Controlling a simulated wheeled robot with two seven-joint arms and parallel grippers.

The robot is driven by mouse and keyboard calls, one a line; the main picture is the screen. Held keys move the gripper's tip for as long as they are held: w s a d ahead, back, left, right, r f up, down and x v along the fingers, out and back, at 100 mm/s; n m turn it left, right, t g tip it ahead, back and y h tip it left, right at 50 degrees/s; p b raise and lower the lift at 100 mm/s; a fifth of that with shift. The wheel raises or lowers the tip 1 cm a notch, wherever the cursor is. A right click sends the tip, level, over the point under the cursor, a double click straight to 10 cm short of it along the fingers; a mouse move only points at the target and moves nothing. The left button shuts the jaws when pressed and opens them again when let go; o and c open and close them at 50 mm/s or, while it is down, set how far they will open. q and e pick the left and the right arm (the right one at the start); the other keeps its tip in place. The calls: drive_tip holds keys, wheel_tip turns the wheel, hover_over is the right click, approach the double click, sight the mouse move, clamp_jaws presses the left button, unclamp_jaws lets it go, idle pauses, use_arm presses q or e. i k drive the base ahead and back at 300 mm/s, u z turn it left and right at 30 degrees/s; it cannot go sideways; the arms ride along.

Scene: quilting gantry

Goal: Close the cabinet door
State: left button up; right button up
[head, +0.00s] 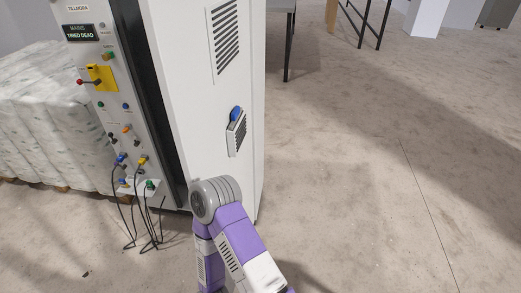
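The tall cabinet stands left of centre in the head view. Its grey control panel (113,75) faces left and carries several switches and plugged cables. A white panel (185,60), which looks like the cabinet door, has louvred vents and a blue-topped latch or handle (236,115). A dark gap runs between it and the control panel; I cannot tell how far the door stands open. A purple arm of mine with a grey joint bends in front of the white panel's lower end. I cannot tell whether they touch. Neither gripper is in view.
Plastic-wrapped white bales (45,120) sit on a pallet left of the cabinet. Dark cables (140,225) hang from the panel to the floor. Dark table legs (288,50) stand at the back. The concrete floor (370,170) to the right is clear.

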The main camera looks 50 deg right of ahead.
sight(200, 50)
drive_tip(key=z, duration=1.6)
drive_tip(key=i, duration=0.5)
drive_tip(key=u, duration=0.9)
drive_tip(key=k, duration=0.6)
drive_tip(key=z, duration=0.45)
